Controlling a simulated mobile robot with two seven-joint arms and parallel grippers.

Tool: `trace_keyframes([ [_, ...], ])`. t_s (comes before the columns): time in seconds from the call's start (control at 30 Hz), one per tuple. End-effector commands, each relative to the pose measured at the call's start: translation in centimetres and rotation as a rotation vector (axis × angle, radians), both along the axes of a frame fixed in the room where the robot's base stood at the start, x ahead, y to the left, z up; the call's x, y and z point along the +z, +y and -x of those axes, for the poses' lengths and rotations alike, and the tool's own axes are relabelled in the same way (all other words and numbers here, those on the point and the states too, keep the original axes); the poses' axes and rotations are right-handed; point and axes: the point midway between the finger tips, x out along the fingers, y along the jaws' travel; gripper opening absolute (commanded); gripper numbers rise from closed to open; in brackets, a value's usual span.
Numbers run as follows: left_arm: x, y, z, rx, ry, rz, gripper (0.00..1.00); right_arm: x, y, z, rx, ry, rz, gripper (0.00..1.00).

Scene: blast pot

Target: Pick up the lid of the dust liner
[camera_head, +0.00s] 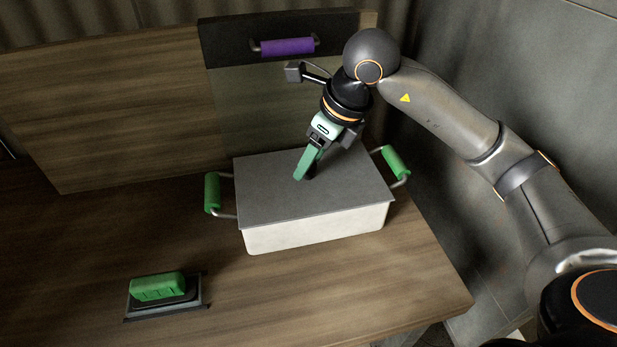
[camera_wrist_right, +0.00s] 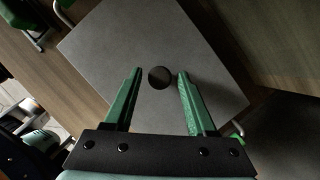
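The dust liner (camera_head: 315,231) is a white box with a green handle on its left and right sides. Its flat grey lid (camera_head: 270,201) lies on top and covers it. My right gripper (camera_head: 303,178) points down at the middle of the lid. In the right wrist view, its green fingers (camera_wrist_right: 160,74) are open on either side of a round dark knob (camera_wrist_right: 160,78) on the lid (camera_wrist_right: 135,45). A gap shows between the knob and each finger. In the head view the knob is mostly hidden behind the fingers. My left gripper is not in view.
A green-handled block (camera_head: 158,288) on a dark base sits at the front left of the wooden table (camera_head: 100,245). A dark panel with a purple handle (camera_head: 288,47) stands behind the box. The table's right edge is close to the box.

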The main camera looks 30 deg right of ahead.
Motion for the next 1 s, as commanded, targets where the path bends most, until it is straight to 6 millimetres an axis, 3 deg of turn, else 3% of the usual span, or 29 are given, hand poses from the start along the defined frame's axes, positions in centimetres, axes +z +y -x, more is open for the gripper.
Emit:
trace_keyframes([
  [0.07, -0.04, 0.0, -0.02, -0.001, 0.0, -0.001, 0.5, 0.02, 0.02, 0.01, 0.0, 0.0, 0.0, 0.47],
  [0.47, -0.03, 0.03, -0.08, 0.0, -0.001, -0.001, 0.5, 0.04, 0.02, 0.01, 0.0, -0.001, -0.001, 0.01],
  [1.0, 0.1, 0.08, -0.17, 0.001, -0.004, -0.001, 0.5, 0.06, 0.01, 0.0, 0.0, -0.001, -0.001, 0.0],
])
